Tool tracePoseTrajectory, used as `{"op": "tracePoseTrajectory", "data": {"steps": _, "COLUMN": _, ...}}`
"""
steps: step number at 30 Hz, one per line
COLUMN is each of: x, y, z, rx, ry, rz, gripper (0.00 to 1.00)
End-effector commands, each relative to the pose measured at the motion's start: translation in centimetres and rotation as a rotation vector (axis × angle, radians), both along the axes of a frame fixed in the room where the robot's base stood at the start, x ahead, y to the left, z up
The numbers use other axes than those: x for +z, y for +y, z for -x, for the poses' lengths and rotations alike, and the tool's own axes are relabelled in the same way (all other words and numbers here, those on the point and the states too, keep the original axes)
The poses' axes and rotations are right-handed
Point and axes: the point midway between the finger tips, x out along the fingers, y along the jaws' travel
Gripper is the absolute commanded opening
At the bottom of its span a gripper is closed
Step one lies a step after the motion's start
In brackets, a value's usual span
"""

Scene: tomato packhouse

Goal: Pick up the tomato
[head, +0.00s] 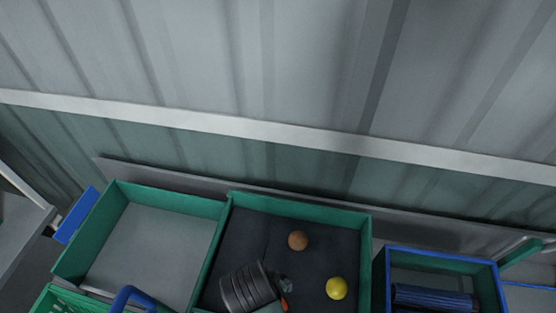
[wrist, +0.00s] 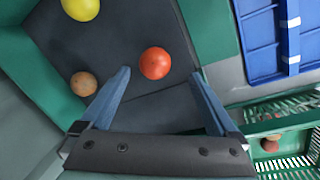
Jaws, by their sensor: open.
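A round red tomato (wrist: 155,63) lies on the dark floor of a green-walled bin (wrist: 208,30). In the wrist view it shows between the tips of my gripper (wrist: 160,73), whose two blue fingers are spread and empty. How far the tips are above the floor is hard to tell. In the head view only a small red bit of the tomato (head: 284,304) shows; my arm and gripper hide the rest. A brownish-orange ball (head: 298,240) and a yellow ball (head: 336,288) lie in the same bin, apart from the tomato.
The bin's green walls stand close around. An empty grey-floored compartment (head: 150,245) adjoins it on the left in the head view. A blue crate (head: 440,252) stands to the right. A slatted green crate (wrist: 290,125) shows at the wrist view's right. A corrugated wall (head: 250,60) rises behind.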

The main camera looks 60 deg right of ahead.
Motion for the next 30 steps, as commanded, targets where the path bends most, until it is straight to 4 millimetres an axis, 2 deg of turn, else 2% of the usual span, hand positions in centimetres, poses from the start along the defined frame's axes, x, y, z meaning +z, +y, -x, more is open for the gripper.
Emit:
{"op": "tracePoseTrajectory", "data": {"steps": 5, "x": -1.2, "y": -0.6, "z": 0.1, "rx": -0.002, "ry": 0.002, "rz": -0.002, "gripper": 0.95}}
{"op": "tracePoseTrajectory", "data": {"steps": 13, "x": -4.5, "y": -1.5, "z": 0.2, "rx": -0.001, "ry": 0.000, "rz": -0.002, "gripper": 0.95}}
{"op": "tracePoseTrajectory", "data": {"steps": 22, "x": -5.1, "y": -1.6, "z": 0.2, "rx": 0.000, "ry": -0.001, "rz": 0.000, "gripper": 0.95}}
{"op": "tracePoseTrajectory", "data": {"steps": 23, "x": -5.1, "y": -1.6, "z": 0.2, "rx": 0.000, "ry": -0.001, "rz": 0.000, "gripper": 0.94}}
{"op": "tracePoseTrajectory", "data": {"steps": 30, "x": -5.0, "y": -1.6, "z": 0.1, "rx": 0.000, "ry": -0.001, "rz": 0.000, "gripper": 0.50}}
